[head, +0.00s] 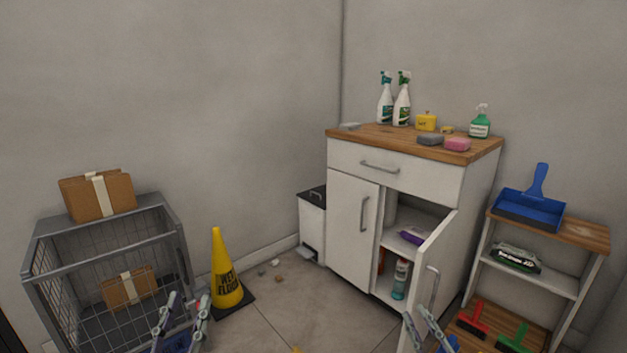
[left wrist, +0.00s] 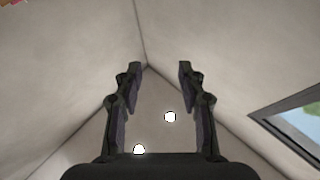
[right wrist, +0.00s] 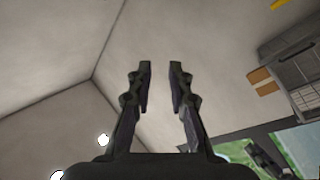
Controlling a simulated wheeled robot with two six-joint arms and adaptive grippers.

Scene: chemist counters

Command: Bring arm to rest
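My left gripper (head: 188,297) is low in the head view, in front of the wire cart's right side. Its fingers are apart and nothing is between them; the left wrist view (left wrist: 160,68) shows the same wide, empty gap, with walls and ceiling beyond. My right gripper (head: 415,313) is low in the head view, in front of the open cabinet door. In the right wrist view (right wrist: 160,67) its fingers are apart with a narrower gap, also empty. Both grippers point upward and appear to touch nothing. Most of both arms is out of view.
A white cabinet (head: 352,220) with its right door (head: 432,265) swung open stands at the centre right. A wire cart (head: 110,225) with cardboard boxes is at the left, beside a yellow wet-floor cone (head: 226,275). A shelf (head: 572,228) stands at the right. Floor between is mostly clear.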

